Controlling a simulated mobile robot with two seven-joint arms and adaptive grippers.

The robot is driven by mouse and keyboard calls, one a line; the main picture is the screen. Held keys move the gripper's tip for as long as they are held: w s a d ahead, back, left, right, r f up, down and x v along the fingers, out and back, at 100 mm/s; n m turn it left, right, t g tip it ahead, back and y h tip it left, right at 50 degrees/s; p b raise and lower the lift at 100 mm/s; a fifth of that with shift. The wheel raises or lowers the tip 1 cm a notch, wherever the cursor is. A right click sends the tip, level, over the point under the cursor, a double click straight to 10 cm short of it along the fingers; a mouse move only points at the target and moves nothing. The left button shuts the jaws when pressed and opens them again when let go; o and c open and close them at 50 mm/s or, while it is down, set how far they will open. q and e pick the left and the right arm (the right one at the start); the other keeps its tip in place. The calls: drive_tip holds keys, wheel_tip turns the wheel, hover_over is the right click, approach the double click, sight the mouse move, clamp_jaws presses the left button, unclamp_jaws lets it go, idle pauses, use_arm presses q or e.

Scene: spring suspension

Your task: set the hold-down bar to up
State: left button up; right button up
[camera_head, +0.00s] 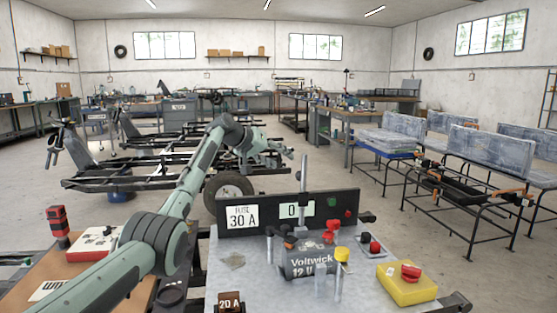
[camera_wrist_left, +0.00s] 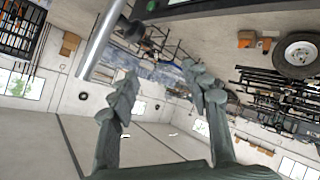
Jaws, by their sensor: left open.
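A grey cylinder labelled Volnwick 12 V (camera_head: 312,261) lies on the metal bench top (camera_head: 270,285). A thin upright metal rod (camera_head: 303,178) rises above the dark panel (camera_head: 240,217) behind it. I cannot tell for certain which part is the hold-down bar. My left gripper (camera_head: 284,152) is up behind the panel, left of the rod's top, and apart from it. In the left wrist view the gripper (camera_wrist_left: 158,84) is open, with nothing between its fingers. A shiny metal rod (camera_wrist_left: 102,38) crosses beside the fingers there. My right gripper is out of view.
A yellow box with a red button (camera_head: 408,285) stands at the bench's right. Red and black terminals (camera_head: 371,245) sit beside the cylinder. A brown 20 A block (camera_head: 230,302) is at the front.

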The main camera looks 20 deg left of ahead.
use_arm(q)
drive_tip(key=v, duration=1.2)
drive_tip(key=shift+d, duration=0.1)
drive_tip(key=shift+c, duration=0.4)
